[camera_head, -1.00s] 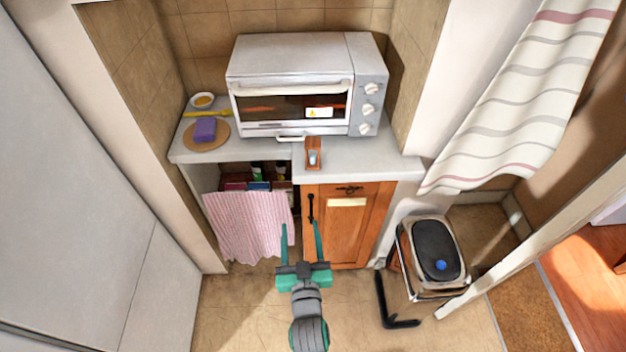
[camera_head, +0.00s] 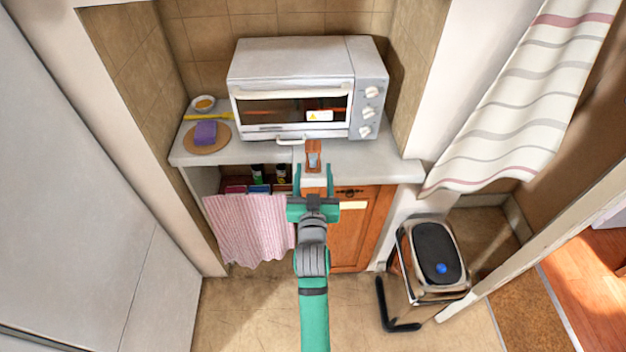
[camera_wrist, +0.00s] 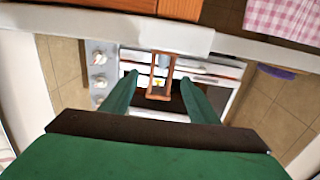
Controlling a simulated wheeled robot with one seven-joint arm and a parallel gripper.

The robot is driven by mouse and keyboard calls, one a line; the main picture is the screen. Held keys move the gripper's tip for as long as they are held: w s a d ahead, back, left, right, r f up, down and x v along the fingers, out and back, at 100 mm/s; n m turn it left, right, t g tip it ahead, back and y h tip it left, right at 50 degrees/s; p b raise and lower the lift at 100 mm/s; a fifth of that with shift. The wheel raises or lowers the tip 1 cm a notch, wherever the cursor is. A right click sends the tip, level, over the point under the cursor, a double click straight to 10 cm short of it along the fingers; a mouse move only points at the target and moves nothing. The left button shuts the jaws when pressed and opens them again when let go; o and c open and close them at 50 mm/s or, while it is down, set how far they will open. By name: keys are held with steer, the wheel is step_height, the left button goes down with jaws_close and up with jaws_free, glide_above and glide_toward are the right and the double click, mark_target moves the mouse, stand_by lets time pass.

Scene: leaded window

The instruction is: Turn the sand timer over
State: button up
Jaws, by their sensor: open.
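The sand timer (camera_head: 313,155) has a small brown wooden frame with pale glass. It stands on the grey counter (camera_head: 365,165), near its front edge and in front of the oven. In the wrist view the timer (camera_wrist: 161,72) shows between my two green fingers, with the glass inside its frame. My gripper (camera_head: 314,171) is open, with its fingertips at the counter's front edge, close to the timer. I cannot tell whether either finger touches it. The timer's lower part is partly hidden by my gripper in the head view.
A white toaster oven (camera_head: 290,70) stands behind the timer. A purple sponge (camera_head: 205,133) on a round board (camera_head: 212,146) and a small bowl (camera_head: 204,103) are at left. A pink cloth (camera_head: 250,230) hangs below. A bin (camera_head: 435,255) stands at right.

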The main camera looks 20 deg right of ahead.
mark_target(313, 162)
steer(key=shift+x, duration=3.35)
steer(key=shift+a, duration=0.1)
steer(key=c, duration=1.2)
steer(key=shift+w+f, duration=0.1)
